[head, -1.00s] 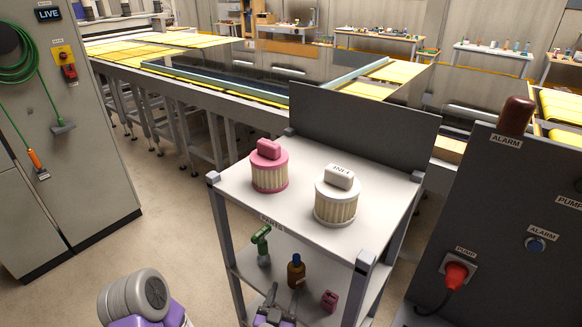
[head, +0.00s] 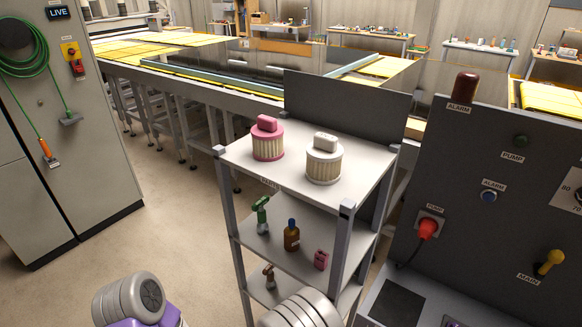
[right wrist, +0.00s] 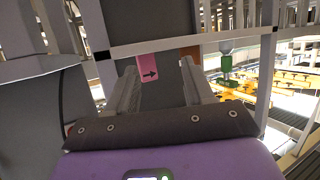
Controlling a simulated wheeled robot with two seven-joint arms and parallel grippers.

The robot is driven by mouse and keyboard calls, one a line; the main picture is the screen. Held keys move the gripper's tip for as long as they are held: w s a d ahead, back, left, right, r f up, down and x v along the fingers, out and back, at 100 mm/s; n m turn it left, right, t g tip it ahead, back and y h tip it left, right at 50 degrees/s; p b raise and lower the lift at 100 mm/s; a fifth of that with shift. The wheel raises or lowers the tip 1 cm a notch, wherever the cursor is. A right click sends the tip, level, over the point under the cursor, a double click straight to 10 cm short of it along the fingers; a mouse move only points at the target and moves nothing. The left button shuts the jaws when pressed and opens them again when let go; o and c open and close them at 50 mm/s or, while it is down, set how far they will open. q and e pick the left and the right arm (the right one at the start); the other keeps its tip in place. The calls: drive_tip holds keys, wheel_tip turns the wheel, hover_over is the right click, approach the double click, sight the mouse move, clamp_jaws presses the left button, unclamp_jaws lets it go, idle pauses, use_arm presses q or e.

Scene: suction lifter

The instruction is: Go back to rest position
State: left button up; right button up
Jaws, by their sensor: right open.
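My right gripper (right wrist: 160,82) is open and empty in the right wrist view, its two fingers apart. A pink item with a black arrow (right wrist: 149,67) shows beyond the gap between the fingers, not held. In the head view only a grey joint of my right arm shows at the bottom, in front of the cart; its gripper is out of that view. A grey and purple part of my left arm shows at the bottom left, and my left gripper is out of view.
A cart (head: 345,192) holds a pink filter (head: 267,143) and a white filter (head: 324,163) on top. Below are a green spray bottle (head: 262,216), brown bottle (head: 291,236) and pink item (head: 321,259). A control panel (head: 480,200) stands right, a cabinet (head: 75,170) left. Floor between is clear.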

drive_tip(key=s+d+f+g+y, duration=0.1)
drive_tip(key=s+d+f+g, duration=0.2)
drive_tip(key=f, duration=0.3)
drive_tip(key=s+d+f+g+y, duration=0.1)
drive_tip(key=s+d+f+g, duration=0.2)
drive_tip(key=f, duration=0.3)
drive_tip(key=s+d+f+g+y, duration=0.1)
drive_tip(key=s+f+g+y, duration=0.1)
drive_tip(key=s, duration=0.5)
drive_tip(key=s+f+g+y, duration=0.2)
drive_tip(key=s+g+y, duration=0.1)
drive_tip(key=s, duration=0.4)
drive_tip(key=shift+s+d+f+g, duration=0.2)
drive_tip(key=shift+s+d+g, duration=0.2)
drive_tip(key=shift+g, duration=0.5)
